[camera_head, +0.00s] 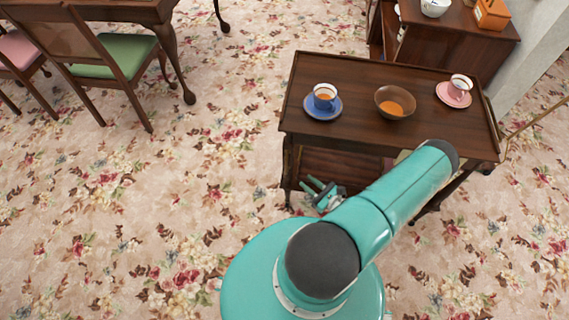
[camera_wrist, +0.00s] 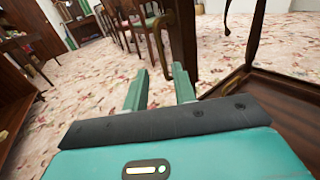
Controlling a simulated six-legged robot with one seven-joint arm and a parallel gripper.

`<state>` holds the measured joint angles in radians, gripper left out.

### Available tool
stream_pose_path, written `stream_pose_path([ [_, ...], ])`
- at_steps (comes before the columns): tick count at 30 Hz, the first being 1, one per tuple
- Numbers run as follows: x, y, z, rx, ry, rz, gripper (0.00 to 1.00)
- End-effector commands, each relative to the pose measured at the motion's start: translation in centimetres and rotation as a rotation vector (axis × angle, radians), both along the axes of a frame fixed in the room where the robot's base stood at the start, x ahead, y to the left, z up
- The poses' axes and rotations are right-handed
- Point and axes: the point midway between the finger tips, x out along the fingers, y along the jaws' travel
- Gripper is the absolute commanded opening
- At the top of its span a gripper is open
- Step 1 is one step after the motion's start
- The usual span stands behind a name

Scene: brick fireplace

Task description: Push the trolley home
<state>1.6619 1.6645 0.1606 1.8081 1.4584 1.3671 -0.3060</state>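The trolley (camera_head: 350,80) is dark wood, with a top tray and a lower shelf (camera_head: 340,165). It stands upright on the carpet at the right of the head view. On top are a blue cup and saucer (camera_head: 324,100), a brown bowl (camera_head: 395,103) and a pink cup and saucer (camera_head: 456,92). My gripper (camera_head: 312,186) is low at the trolley's near side, by its left leg. In the wrist view its two fingers (camera_wrist: 159,88) are apart with nothing between them. A dark wooden leg (camera_wrist: 183,38) stands just beyond the right finger; contact cannot be told.
A wooden sideboard (camera_head: 462,35) with a white bowl and an orange box stands close behind the trolley. A table (camera_head: 130,10) and green-seated chair (camera_head: 110,58) are at upper left. A thin brass bar (camera_head: 537,122) is at right. Flowered carpet (camera_head: 190,160) left of the trolley is clear.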

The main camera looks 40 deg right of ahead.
Motion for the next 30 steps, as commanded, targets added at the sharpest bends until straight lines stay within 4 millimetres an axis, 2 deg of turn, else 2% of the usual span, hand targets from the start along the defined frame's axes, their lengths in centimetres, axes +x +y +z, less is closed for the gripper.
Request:
stream_pose_path([
  [12,8.2,0.6,0.0,-0.002,0.0,0.004,0.27],
  [18,11.3,0.8,0.0,-0.003,0.0,0.004,0.27],
  [22,12.2,0.8,0.0,-0.002,0.002,0.003,0.27],
  [30,12.4,0.8,0.0,-0.002,0.002,0.002,0.27],
])
